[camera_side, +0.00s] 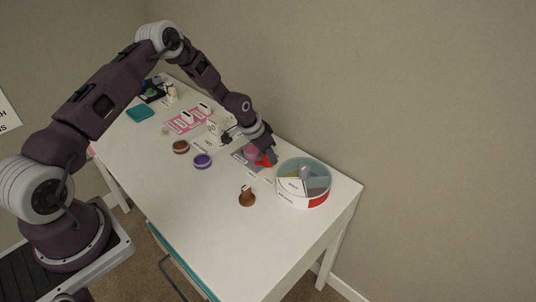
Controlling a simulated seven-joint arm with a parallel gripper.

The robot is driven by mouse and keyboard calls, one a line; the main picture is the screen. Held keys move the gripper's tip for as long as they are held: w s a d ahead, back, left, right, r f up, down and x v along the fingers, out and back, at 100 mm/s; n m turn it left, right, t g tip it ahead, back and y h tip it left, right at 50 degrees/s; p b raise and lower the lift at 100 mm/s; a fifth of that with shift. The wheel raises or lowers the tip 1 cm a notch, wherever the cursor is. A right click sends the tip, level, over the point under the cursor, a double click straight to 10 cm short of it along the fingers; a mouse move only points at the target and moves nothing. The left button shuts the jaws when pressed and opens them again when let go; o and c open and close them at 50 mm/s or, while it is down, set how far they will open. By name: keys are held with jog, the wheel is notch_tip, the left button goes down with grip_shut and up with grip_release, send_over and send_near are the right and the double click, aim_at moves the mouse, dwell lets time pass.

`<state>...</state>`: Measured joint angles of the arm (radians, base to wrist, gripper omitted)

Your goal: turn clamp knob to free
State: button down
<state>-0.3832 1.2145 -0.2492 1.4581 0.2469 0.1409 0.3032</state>
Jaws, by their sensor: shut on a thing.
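A red piece (265,161), which looks like the clamp knob, shows at the right side of a grey plate (240,157) on the white table. A pink round part (250,152) sits beside it on the same plate. My gripper (268,153) reaches down over the plate from behind and is shut on the red piece. The fingertips are small, and my wrist hides part of the plate and the grip. I cannot read which way the knob is turned.
A round divided container (287,197) stands close on the right. A brown stamp-like object (247,198) stands in front. A purple-topped round pot (202,161) and a brown one (181,147) lie left. A pink panel (181,125) is farther back.

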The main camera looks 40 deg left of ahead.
jog(key=shift+n+y, duration=0.3)
jog(key=shift+n, duration=0.3)
jog(key=c, duration=1)
grip_release()
jog(key=shift+c, duration=0.2)
